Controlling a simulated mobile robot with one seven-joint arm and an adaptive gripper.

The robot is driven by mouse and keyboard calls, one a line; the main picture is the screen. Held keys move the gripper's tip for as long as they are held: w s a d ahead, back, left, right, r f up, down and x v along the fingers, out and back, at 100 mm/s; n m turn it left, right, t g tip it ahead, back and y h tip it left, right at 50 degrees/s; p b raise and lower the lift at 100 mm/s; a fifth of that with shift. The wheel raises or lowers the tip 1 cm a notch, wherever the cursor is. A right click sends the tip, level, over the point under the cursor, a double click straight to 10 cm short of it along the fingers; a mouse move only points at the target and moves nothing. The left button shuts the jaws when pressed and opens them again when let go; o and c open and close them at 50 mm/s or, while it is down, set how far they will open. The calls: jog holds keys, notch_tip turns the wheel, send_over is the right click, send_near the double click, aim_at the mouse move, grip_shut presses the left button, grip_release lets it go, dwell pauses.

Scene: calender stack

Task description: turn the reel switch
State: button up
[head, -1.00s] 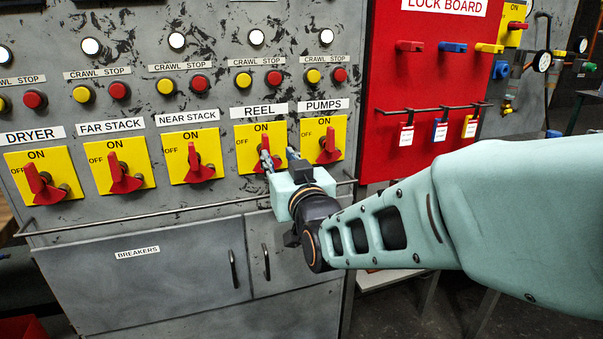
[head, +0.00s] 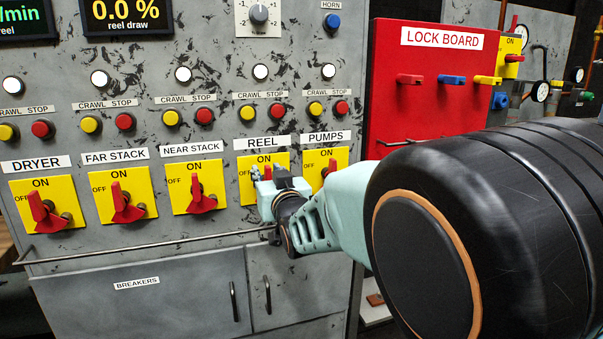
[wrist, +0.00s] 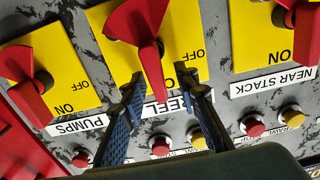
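The reel switch has a yellow plate (head: 246,187) under the REEL label, mostly hidden behind my gripper in the head view. In the wrist view, which is upside down, its red handle (wrist: 148,45) points toward the REEL label side, where ON is on the other plates. My gripper (wrist: 160,80) is open, with one blue-grey finger on each side of the handle's end. Gaps show beside the handle, but I cannot tell if either finger touches it. In the head view my gripper (head: 262,172) is in front of the reel plate.
The pumps switch (head: 331,168) is close on the right and the near stack switch (head: 198,196) on the left. Crawl and stop buttons (head: 277,111) sit above. A thin rail (head: 150,248) runs below the switches. The red lock board (head: 425,85) is further right.

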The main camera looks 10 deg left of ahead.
jog(key=shift+c, duration=0.5)
grip_shut()
